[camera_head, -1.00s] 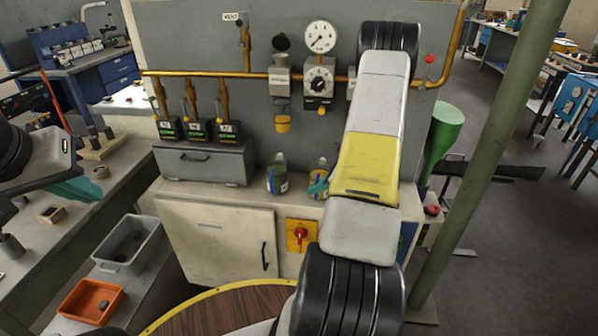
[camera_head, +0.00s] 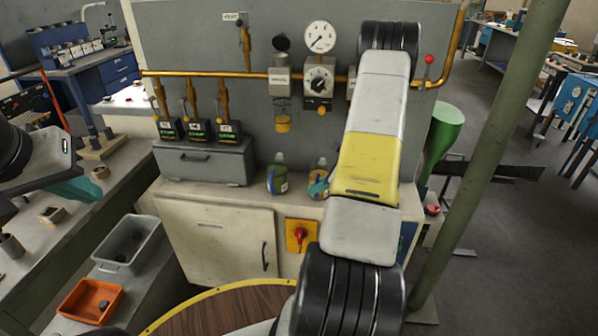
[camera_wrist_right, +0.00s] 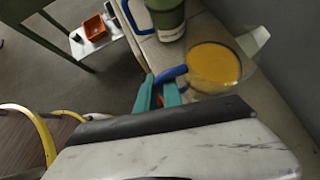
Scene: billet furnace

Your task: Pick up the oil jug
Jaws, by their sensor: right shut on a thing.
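An oil jug (camera_head: 318,172) with a dark upper part stands on the bench ledge, partly hidden behind my right arm. The right wrist view looks into its open top, where yellow oil (camera_wrist_right: 213,67) shows. My right gripper (camera_wrist_right: 162,92) has teal fingers and is shut on the jug's blue handle (camera_wrist_right: 172,73). It also shows beside the jug in the head view (camera_head: 316,189). A second, greenish jug (camera_head: 277,181) stands just to the left. My left gripper (camera_head: 78,189) shows as a teal part at the left, over the side bench; its fingertips are not clear.
The grey panel (camera_head: 215,55) with pipes, gauge and valves rises right behind the jugs. A grey drawer box (camera_head: 203,166) stands left of them. A green funnel-shaped thing (camera_head: 442,135) and a slanted post (camera_head: 480,165) are at right. Grey and orange bins (camera_head: 90,300) are at lower left.

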